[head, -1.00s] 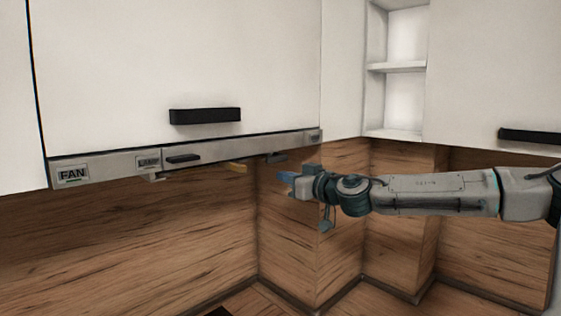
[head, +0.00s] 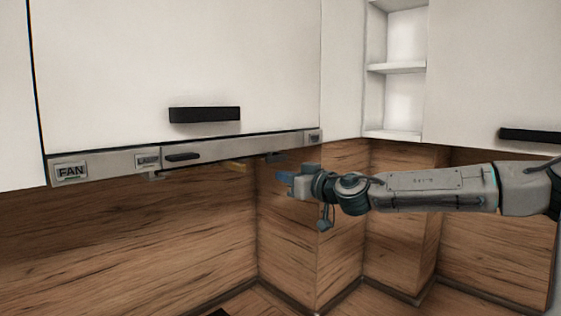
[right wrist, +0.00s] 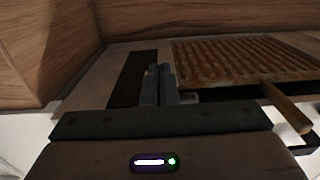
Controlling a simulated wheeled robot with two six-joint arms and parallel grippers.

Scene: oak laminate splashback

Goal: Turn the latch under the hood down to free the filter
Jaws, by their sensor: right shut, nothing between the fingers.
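The hood (head: 108,165) is a grey strip under a white cabinet, with FAN and LAMP labels. Under it show a dark grey piece (head: 275,157) and a yellowish-brown bar (head: 238,167). In the right wrist view the ribbed brown filter (right wrist: 245,60) lies ahead to the right, with the bar (right wrist: 287,108) sticking out near its edge. A small grey piece (right wrist: 188,97) shows just right of my fingers; I cannot tell whether they touch. Which piece is the latch is unclear. My right gripper (head: 281,178) is shut and empty, below and right of the dark piece, also seen up close (right wrist: 158,85).
A black cabinet handle (head: 205,115) is above the hood strip, and a small dark handle (head: 182,157) is on it. The oak splashback (head: 335,235) juts out in corners behind my right arm. White open shelves (head: 397,68) stand above.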

